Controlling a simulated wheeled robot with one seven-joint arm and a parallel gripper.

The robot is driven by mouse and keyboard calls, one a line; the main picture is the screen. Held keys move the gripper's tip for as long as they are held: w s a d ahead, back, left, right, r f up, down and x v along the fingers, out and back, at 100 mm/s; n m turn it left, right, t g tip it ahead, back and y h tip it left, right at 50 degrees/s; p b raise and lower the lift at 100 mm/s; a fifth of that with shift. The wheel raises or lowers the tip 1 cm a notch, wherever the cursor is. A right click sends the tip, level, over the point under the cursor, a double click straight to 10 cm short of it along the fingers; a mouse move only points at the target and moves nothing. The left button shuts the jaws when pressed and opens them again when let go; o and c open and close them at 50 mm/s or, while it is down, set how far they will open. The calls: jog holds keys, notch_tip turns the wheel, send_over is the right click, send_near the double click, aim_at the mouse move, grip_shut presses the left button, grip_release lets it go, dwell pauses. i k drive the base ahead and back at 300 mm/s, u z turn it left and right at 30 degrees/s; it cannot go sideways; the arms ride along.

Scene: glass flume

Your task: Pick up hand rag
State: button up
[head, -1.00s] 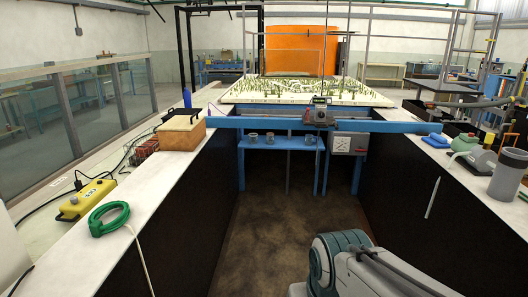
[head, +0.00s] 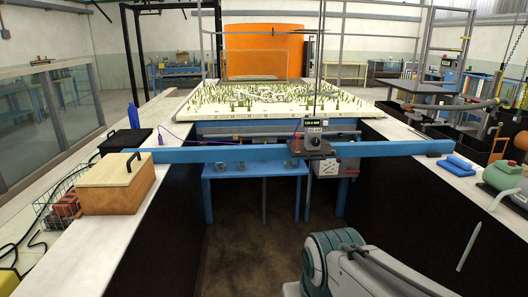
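A blue folded item (head: 458,166) that looks like a cloth lies on the right-hand white counter, just below the right end of the blue beam. It is small in the picture, and I cannot tell for sure that it is the hand rag. Part of my arm shows at the bottom, right of centre, well apart from the blue item. My gripper is out of view.
A blue beam (head: 257,152) spans the gap between the two counters, carrying an instrument (head: 314,140). A green rounded container (head: 503,175) stands near the blue item. A wooden box (head: 115,183) sits on the left counter. Dark floor between the counters is open.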

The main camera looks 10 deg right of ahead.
aim_at(457, 166)
jog(key=z, duration=0.4)
jog(key=i, duration=1.6)
jog(key=z, duration=1.45)
jog(key=i, duration=1.55)
jog(key=z, duration=0.6)
